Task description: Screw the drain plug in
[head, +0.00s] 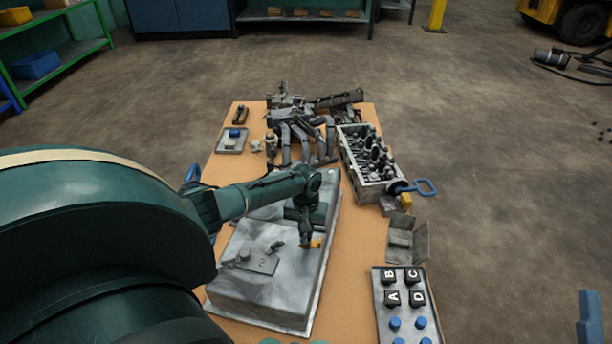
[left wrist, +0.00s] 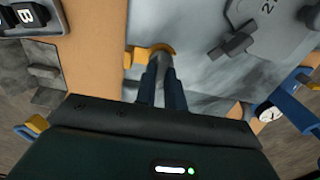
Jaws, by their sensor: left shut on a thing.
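The large grey metal pan (head: 262,290) lies on the orange bench top. My left gripper (head: 306,240) points down over the pan's right part, with its fingers close together. It is shut on the orange-yellow piece (head: 317,243), apparently the drain plug, low at the pan surface. In the left wrist view my left gripper (left wrist: 161,80) has its fingertips against this curved orange-yellow piece (left wrist: 150,50), and an arm of it sticks out left. The fingers hide its middle and underside, so I cannot tell whether it sits in a hole or thread. My right gripper is not in view.
A grey plate with a knob (head: 262,259) lies on the pan, left of the gripper. A tray of lettered blocks (head: 378,310) is at front right.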

